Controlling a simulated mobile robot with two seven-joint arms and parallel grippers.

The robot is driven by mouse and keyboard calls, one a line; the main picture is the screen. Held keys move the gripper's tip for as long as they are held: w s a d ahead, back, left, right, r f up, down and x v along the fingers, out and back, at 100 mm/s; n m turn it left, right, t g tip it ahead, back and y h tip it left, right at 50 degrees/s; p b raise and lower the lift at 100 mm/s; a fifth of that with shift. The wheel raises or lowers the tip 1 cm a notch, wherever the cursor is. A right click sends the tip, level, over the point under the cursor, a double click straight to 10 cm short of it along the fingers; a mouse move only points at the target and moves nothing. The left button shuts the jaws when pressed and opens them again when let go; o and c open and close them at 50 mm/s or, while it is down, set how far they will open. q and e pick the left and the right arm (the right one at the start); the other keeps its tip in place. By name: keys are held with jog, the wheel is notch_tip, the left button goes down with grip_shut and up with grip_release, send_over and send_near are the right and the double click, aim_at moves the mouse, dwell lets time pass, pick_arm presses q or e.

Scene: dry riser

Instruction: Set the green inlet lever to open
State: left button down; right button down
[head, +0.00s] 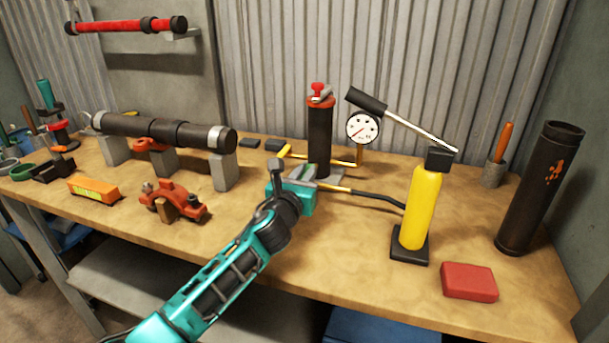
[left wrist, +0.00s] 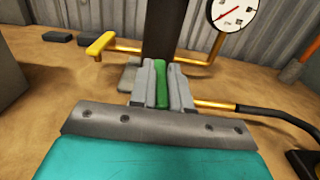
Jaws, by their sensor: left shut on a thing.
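The green inlet lever (left wrist: 162,86) shows in the left wrist view as a green strip between the two grey fingers of my left gripper (left wrist: 161,84). The fingers are shut on it. In the head view my left gripper (head: 306,172) is at the foot of the dark upright cylinder (head: 320,140), and it mostly hides the lever there. A brass pipe and black hose (left wrist: 262,112) lead off to the right of the lever. I cannot tell the lever's exact angle. My right gripper is in neither view.
A yellow-handled lever (left wrist: 101,44) on a brass pipe is left of the cylinder. A white gauge (head: 362,127) stands to its right, with a yellow hand pump (head: 418,208) farther right. A clamped dark pipe (head: 165,130) lies at left. The bench front is mostly clear.

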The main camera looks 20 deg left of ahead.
pick_arm(q)
jog(key=shift+d+f+n+y+b, duration=0.2)
jog(key=shift+n+y+b, duration=0.25)
jog(key=shift+y, duration=0.35)
jog(key=shift+d+r+n+y, duration=0.1)
jog(key=shift+n+y, duration=0.25)
jog(key=shift+y, duration=0.05)
jog(key=c, duration=1.1)
grip_release()
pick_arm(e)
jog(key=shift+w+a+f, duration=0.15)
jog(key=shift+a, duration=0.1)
pick_arm(q)
jog(key=shift+s, duration=0.1)
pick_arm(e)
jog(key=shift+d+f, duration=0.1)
